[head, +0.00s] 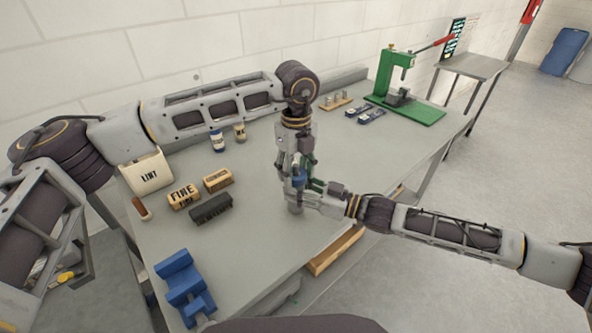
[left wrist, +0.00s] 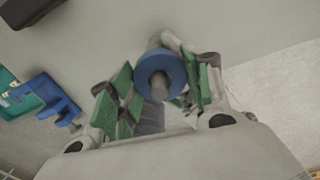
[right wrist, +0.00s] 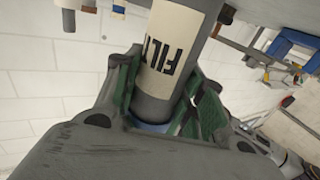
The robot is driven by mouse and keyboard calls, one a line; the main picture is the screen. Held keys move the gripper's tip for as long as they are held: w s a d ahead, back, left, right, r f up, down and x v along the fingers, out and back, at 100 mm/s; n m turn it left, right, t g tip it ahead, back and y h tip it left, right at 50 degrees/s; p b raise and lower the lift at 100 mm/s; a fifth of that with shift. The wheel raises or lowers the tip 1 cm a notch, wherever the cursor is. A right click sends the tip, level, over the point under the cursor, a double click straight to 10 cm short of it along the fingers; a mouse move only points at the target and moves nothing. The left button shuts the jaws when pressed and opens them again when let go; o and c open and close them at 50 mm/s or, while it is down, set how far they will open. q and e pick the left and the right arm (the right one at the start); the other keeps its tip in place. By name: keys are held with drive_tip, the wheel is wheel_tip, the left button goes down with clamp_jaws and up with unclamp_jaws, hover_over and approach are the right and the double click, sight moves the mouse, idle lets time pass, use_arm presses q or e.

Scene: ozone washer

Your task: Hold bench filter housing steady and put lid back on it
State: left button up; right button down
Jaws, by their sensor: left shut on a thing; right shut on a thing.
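The bench filter housing (head: 295,208) is a grey cylinder standing near the table's front edge, mostly hidden by my grippers. Its cream label reading "FILT" shows in the right wrist view (right wrist: 172,50). The blue lid (left wrist: 160,72), round with a grey knob in its middle, is at the housing's top end; I cannot tell whether it is fully seated. My left gripper (head: 299,172) points down from above and is shut on the lid. My right gripper (head: 308,198) comes in from the right and is shut on the housing.
A blue vise (head: 184,285) sits at the near left edge. Labelled blocks (head: 183,196), a dark brush (head: 211,208) and small jars (head: 218,140) lie left of the grippers. A green press (head: 405,95) stands at the far right. The middle of the grey table (head: 345,150) is clear.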

use_arm(q)
drive_tip(key=m, duration=0.4)
drive_tip(key=shift+m, duration=0.4)
drive_tip(key=m, duration=0.4)
drive_tip(key=shift+m, duration=0.4)
drive_tip(key=m, duration=0.4)
drive_tip(key=shift+m, duration=0.3)
drive_tip(key=m, duration=0.5)
drive_tip(key=shift+m, duration=0.3)
drive_tip(key=m, duration=0.5)
drive_tip(key=shift+w, duration=0.1)
drive_tip(key=shift+c, duration=0.2)
drive_tip(key=m, duration=0.5)
drive_tip(key=shift+a, duration=0.1)
drive_tip(key=m, duration=0.4)
drive_tip(key=shift+f+m, duration=0.1)
drive_tip(key=shift+m, duration=0.3)
drive_tip(key=m, duration=0.5)
drive_tip(key=o, duration=1.2)
drive_tip(key=shift+c, duration=0.2)
